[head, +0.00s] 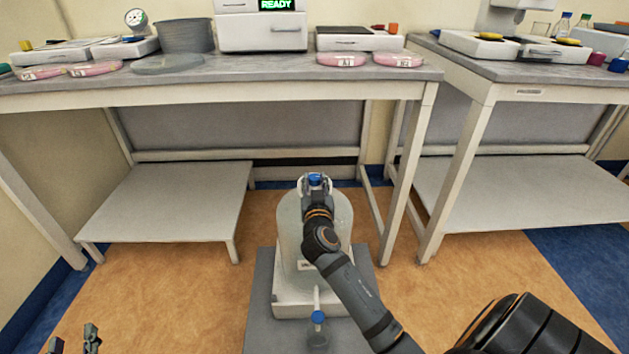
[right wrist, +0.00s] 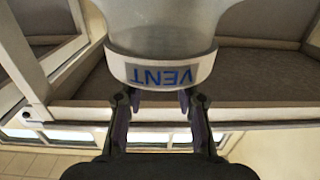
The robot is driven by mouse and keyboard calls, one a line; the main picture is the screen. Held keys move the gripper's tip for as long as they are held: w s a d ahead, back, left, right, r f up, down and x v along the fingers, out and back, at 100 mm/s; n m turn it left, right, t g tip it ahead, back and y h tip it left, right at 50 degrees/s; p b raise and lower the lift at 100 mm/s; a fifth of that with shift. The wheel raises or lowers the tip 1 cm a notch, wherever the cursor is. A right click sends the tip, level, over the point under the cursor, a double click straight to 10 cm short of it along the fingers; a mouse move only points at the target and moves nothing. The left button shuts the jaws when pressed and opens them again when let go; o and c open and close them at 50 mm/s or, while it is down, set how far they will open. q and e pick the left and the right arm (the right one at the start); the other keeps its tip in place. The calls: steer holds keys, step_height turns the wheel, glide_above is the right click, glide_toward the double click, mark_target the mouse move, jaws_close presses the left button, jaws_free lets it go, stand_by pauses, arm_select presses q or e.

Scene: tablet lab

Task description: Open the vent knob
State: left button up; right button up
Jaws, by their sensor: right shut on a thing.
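In the right wrist view, a white collar with an upside-down "VENT" label (right wrist: 160,72) fills the middle. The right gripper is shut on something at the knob. My left gripper (head: 75,343) is at the bottom left, fingers apart and empty.
A second blue cap (head: 318,317) sits at the vessel's front spout, close to my right forearm. The vessel stands on a grey platform (head: 259,300). Benches (head: 225,77) with instruments and pink-labelled dishes (head: 341,60) stand behind.

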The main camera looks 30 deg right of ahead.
steer(key=o, duration=1.2)
steer(key=shift+c, duration=0.2)
steer(key=v, duration=0.7)
steer(key=shift+s, duration=0.25)
steer(key=shift+a, duration=0.2)
